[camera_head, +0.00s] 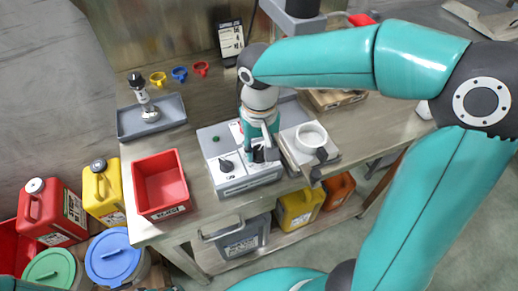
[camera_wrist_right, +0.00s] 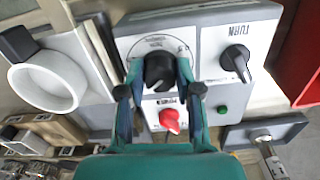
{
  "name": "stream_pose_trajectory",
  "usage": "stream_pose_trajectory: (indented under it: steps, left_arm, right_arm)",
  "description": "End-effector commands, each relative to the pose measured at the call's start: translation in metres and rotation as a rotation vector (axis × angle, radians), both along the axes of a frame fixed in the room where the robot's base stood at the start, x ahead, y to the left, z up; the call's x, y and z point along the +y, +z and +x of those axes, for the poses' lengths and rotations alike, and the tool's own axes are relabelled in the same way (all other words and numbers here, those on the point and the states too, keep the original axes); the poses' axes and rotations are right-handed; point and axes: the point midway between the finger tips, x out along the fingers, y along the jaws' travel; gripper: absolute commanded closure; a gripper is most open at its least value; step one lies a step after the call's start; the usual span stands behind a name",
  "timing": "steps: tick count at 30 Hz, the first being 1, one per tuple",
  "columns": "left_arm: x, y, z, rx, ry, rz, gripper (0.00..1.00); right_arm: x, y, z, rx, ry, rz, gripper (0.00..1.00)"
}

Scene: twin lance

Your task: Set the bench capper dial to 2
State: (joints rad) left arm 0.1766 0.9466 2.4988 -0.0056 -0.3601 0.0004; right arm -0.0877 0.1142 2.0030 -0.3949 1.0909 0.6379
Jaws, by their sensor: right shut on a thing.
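The bench capper (camera_head: 247,181) is a white and grey box on the bench. In the right wrist view its panel (camera_wrist_right: 205,48) has two black knobs. One is the dial knob (camera_wrist_right: 160,70), inside a round printed scale whose figures are too small to read. The other is a knob beside the word TURN (camera_wrist_right: 237,60). My right gripper (camera_wrist_right: 158,72) is shut on the dial knob, a finger on each side. In the head view my right gripper (camera_head: 262,155) comes down over the capper and partly hides the dial. My left gripper is not in view.
A red knob (camera_wrist_right: 170,120) and a green button (camera_wrist_right: 222,109) sit close to my fingers. A white ring-shaped cup (camera_head: 311,137) stands right of the capper. A red bin (camera_head: 161,185) and a grey tray (camera_head: 151,117) are to its left.

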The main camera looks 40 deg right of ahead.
Motion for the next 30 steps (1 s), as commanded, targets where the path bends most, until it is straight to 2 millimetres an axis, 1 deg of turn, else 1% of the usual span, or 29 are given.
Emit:
stream_pose_trajectory:
  steps: [6,19,20,21,24,30]
  left_arm:
    - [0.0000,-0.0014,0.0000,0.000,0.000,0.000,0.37]
    - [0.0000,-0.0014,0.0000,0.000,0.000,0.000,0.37]
    - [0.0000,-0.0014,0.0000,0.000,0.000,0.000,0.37]
    - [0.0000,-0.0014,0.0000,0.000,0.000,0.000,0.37]
    - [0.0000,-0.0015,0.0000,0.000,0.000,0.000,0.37]
    - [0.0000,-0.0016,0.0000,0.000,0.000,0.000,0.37]
  right_arm:
    - [-0.0002,0.0017,0.0019,-0.008,-0.051,0.000,1.00]
    - [-0.0001,0.0020,0.0021,-0.009,-0.058,0.000,1.00]
    - [-0.0001,0.0020,0.0021,-0.009,-0.058,0.000,0.61]
    - [-0.0001,0.0019,0.0020,-0.009,-0.058,0.000,0.54]
    - [0.0001,0.0014,0.0015,-0.006,-0.057,0.000,0.41]
    - [0.0003,0.0007,0.0010,-0.003,-0.057,0.000,0.41]
